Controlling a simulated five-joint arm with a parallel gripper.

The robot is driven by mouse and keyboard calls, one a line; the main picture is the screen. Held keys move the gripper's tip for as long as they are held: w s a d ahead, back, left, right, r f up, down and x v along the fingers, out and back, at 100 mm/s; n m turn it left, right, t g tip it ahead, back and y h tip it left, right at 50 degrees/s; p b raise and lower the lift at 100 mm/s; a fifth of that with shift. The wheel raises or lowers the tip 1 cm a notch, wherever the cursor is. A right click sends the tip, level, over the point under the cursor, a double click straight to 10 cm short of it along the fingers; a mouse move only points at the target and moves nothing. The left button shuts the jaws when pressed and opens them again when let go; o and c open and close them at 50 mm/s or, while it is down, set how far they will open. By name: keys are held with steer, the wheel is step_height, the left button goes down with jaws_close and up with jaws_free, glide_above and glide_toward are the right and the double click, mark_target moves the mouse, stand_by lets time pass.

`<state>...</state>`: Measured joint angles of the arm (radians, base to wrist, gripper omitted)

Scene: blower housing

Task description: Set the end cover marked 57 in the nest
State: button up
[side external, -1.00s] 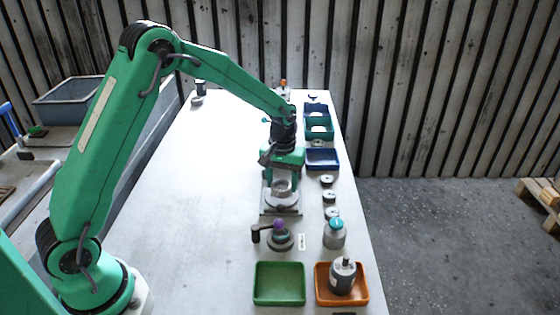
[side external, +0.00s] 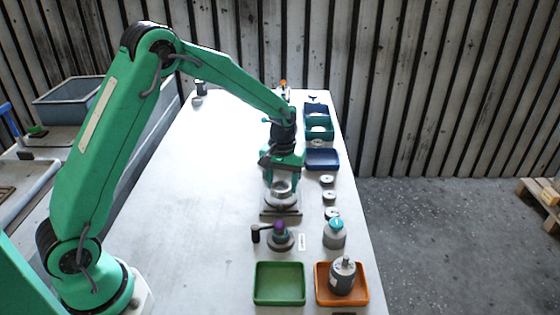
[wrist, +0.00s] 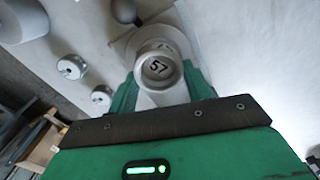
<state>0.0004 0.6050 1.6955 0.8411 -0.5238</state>
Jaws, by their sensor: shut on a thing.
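The end cover marked 57 (wrist: 158,68) is a light grey round cup with its number facing the wrist camera. My gripper (wrist: 160,90) is shut on it, with a green finger on each side. In the side view my gripper (side external: 283,178) points down and holds the cover (side external: 282,187) over the nest (side external: 281,203), a round grey seat on a square plate. In the wrist view the nest (wrist: 128,46) shows partly behind the cover. I cannot tell whether the cover touches the nest; its underside is hidden.
Several small round covers (side external: 329,196) stand in a row right of the nest. In front are a dark-handled fixture with a purple knob (side external: 279,234), a teal-capped bottle (side external: 334,234), a green tray (side external: 258,284) and an orange tray (side external: 320,284). The table's left is clear.

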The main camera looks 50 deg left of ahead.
steer(key=shift+f, duration=0.75)
stand_by(1.4)
steer(key=o, duration=1.5)
steer(key=shift+c, duration=0.2)
steer(key=shift+r, duration=0.1)
steer(key=shift+r, duration=3.65)
steer(key=shift+r, duration=0.1)
